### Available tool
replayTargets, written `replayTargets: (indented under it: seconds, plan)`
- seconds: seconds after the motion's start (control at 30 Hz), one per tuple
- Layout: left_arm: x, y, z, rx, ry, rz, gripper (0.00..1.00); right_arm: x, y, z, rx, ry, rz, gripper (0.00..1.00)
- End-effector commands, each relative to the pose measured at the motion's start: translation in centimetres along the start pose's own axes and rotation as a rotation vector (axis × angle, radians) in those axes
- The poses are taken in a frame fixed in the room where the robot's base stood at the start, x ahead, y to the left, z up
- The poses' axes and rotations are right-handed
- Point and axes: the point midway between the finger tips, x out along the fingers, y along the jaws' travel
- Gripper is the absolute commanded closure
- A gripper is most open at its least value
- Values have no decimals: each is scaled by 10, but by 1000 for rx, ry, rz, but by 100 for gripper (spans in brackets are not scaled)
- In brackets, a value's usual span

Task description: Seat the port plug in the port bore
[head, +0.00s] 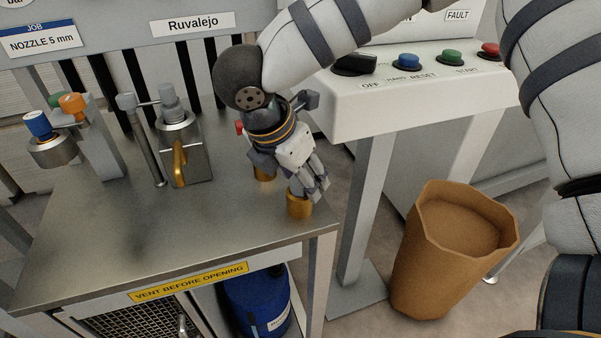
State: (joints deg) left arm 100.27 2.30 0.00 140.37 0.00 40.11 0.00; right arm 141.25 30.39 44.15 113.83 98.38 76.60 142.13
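My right gripper (313,190) reaches down over the right corner of the steel bench. Its fingertips are close together beside and just above a short brass cylinder (299,208). Whether they touch it or hold anything between them cannot be told. A second brass piece (264,174) stands behind the gripper, mostly hidden. I cannot tell which piece is the port plug, and no open port bore is plainly visible. A steel block (195,163) with a brass handle (179,162) and a round fitting on top stands further left. My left gripper is not in view.
The steel bench top (120,240) is clear at the front left. A post holder (53,150) carries blue and orange caps at the left. A control panel (430,85) with buttons stands behind right. A brown bin (440,265) and blue cylinder (256,302) are lower down.

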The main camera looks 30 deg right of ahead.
Motion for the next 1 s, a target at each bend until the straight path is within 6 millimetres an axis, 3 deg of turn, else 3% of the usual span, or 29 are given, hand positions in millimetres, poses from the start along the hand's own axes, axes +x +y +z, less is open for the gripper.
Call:
replayTargets:
  seconds: [0.17, 0.6, 0.73, 1.0]
  plan:
    - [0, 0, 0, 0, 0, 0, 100, -6, 1, 0, 0, 0, 3, 52]
    - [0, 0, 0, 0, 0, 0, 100, -108, 1, 1, 2, -2, 3, 52]
    - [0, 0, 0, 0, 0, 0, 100, -119, 0, 0, 0, -1, 1, 52]
    - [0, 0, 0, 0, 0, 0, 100, -120, 0, 0, -1, 0, 0, 52]
